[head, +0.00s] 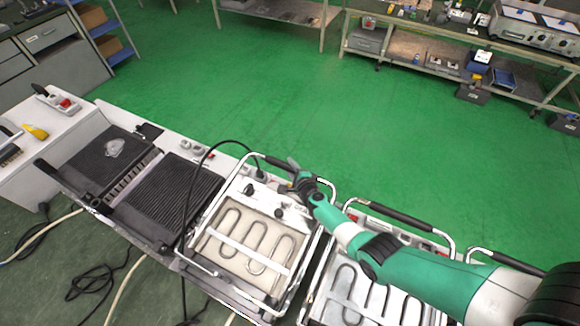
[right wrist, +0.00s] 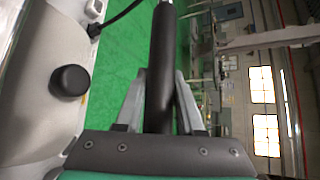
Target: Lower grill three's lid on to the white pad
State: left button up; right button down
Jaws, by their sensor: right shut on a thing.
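My right gripper (head: 297,170) is at the black handle bar (head: 275,162) on the bent metal frame of the middle grill. In the right wrist view the gripper (right wrist: 158,105) is shut on this black handle (right wrist: 161,60), with one finger on each side. Under the frame is a pale, whitish panel (head: 228,262) with a looped grey heating element (head: 257,243) and a light strip across it. I cannot tell how much of it is the pad and how much the lid. No number shows on the grills. My left gripper is not in view.
A ridged black grill (head: 170,200) lies open on the left. Another grill with a coil (head: 375,300) and its own handle (head: 402,217) is close on the right, under my right arm. A black cable (head: 190,190) loops beside the middle grill. Green floor is clear beyond.

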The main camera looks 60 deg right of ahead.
jog(key=shift+a+f, duration=0.3)
jog(key=shift+f, duration=0.05)
jog(key=c, duration=0.8)
grip_release()
jog(key=shift+a, duration=0.1)
jog(key=shift+o, duration=1.4)
jog(key=shift+a, duration=0.2)
jog(key=shift+d, duration=0.1)
